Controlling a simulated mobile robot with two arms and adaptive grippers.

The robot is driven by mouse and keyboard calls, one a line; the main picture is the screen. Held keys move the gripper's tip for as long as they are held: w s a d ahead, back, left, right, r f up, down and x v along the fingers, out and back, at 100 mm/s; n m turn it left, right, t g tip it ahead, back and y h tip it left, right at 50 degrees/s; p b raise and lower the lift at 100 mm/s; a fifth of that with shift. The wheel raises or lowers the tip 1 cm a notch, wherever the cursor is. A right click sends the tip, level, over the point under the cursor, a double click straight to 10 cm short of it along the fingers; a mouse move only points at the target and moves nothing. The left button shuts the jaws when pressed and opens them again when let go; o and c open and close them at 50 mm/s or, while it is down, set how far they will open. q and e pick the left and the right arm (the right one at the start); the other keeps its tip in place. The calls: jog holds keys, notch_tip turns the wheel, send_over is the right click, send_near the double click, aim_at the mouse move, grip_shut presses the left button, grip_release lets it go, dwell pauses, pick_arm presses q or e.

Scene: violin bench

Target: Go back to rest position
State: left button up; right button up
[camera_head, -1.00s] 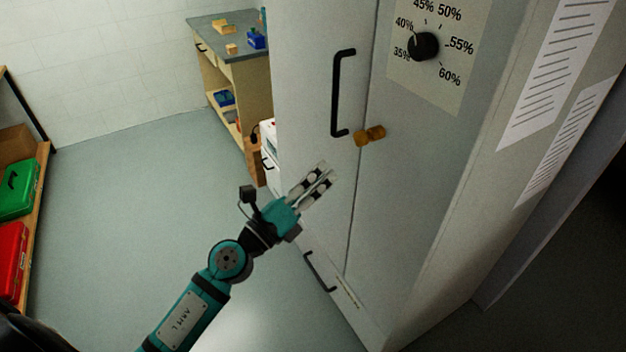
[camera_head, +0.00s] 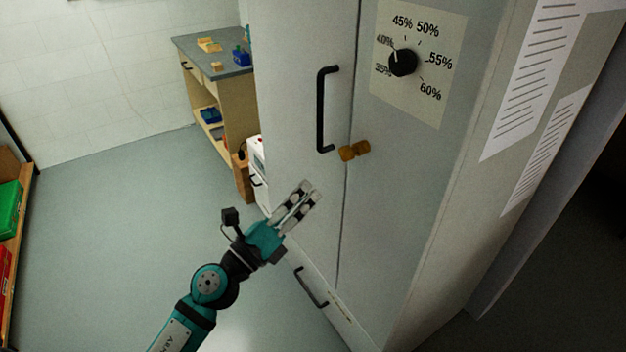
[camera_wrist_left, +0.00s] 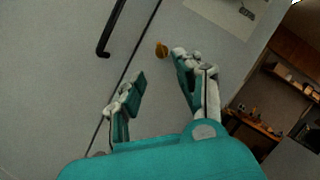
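My left gripper (camera_head: 306,190) is in front of the light grey cabinet (camera_head: 415,165), below its upper black handle (camera_head: 323,110). In the left wrist view the gripper (camera_wrist_left: 160,69) has its two fingers spread with nothing between them, so it is open and empty. The cabinet door and the black handle (camera_wrist_left: 109,30) show beyond the fingers. A brass-coloured knob or latch (camera_head: 354,151) sits on the door seam, up and right of the fingertips; it also shows in the left wrist view (camera_wrist_left: 161,49). My right gripper is in neither view.
A black dial (camera_head: 403,62) with percent marks is on the cabinet. A lower black handle (camera_head: 310,288) is close below the gripper. A workbench (camera_head: 232,72) stands behind. Shelves with a green bin (camera_head: 8,210) are at the left. Floor between is clear.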

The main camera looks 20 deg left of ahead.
pick_arm(q)
jog(key=w+a+f+n+g+y, duration=0.15)
jog(key=f+n, duration=0.35)
jog(key=f, duration=0.5)
jog(key=a+f+n+g+y, duration=0.1)
jog(key=a+f+n+y, duration=0.3)
jog(key=f, duration=0.6)
jog(key=s+f+n+g+y, duration=0.1)
jog(key=s+f+n+g, duration=0.3)
jog(key=f, duration=0.8)
jog(key=s+f+n+g+y, duration=0.15)
jog(key=s+f+n, duration=0.35)
jog(key=f, duration=0.6)
jog(key=s+f+n+g, duration=0.5)
jog(key=s+f, duration=0.8)
jog(key=f, duration=0.1)
jog(key=s+f+n+g, duration=0.2)
jog(key=s+f+n, duration=0.1)
jog(key=s, duration=0.8)
jog(key=s+d+f+n+g, duration=0.1)
jog(key=s+f, duration=0.5)
jog(key=s, duration=0.6)
jog(key=n+g, duration=0.1)
jog(key=g, duration=0.1)
jog(key=shift+n+g, duration=0.3)
jog(key=shift+n, duration=0.1)
